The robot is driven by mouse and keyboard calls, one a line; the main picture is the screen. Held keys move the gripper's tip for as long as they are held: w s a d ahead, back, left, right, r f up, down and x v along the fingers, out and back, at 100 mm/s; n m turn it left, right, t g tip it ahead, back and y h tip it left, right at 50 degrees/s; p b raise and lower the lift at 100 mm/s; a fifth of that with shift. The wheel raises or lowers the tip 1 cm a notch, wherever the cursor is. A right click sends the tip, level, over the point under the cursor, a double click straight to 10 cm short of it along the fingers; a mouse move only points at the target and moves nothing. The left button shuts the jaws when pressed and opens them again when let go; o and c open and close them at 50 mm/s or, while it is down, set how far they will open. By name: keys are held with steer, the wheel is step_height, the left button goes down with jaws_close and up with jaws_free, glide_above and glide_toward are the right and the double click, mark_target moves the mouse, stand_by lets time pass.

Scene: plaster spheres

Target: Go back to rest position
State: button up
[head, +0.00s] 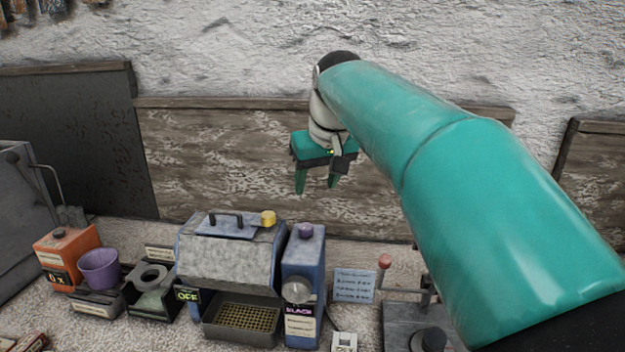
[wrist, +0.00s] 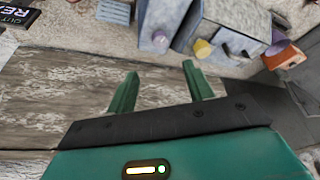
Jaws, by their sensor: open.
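My gripper (head: 317,182) hangs in the air in the head view, in front of the wooden wall panel and above the row of devices. Its two green fingers point down and stand apart, with nothing between them. In the wrist view my gripper (wrist: 160,86) also shows two spread, empty fingers against the wooden panel (wrist: 60,85). My teal arm reaches in from the lower right of the head view and covers part of the wall and bench.
On the bench stand a grey-blue machine (head: 230,265) with a grated tray, a blue container (head: 303,285), an orange container (head: 68,255), a purple cup (head: 100,268) and a lever device (head: 415,315) with a red knob. A dark board (head: 75,140) leans at left. Air around my gripper is clear.

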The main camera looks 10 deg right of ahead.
steer(key=s+f+m, duration=0.1)
steer(key=s+f, duration=0.8)
steer(key=s, duration=0.3)
steer(key=s+f+t, duration=0.1)
steer(key=s+f, duration=0.8)
steer(key=s, duration=0.3)
steer(key=shift+s+a+f+m+h, duration=0.2)
steer(key=shift+m+h, duration=0.1)
steer(key=shift+m, duration=0.1)
steer(key=shift+s, duration=0.15)
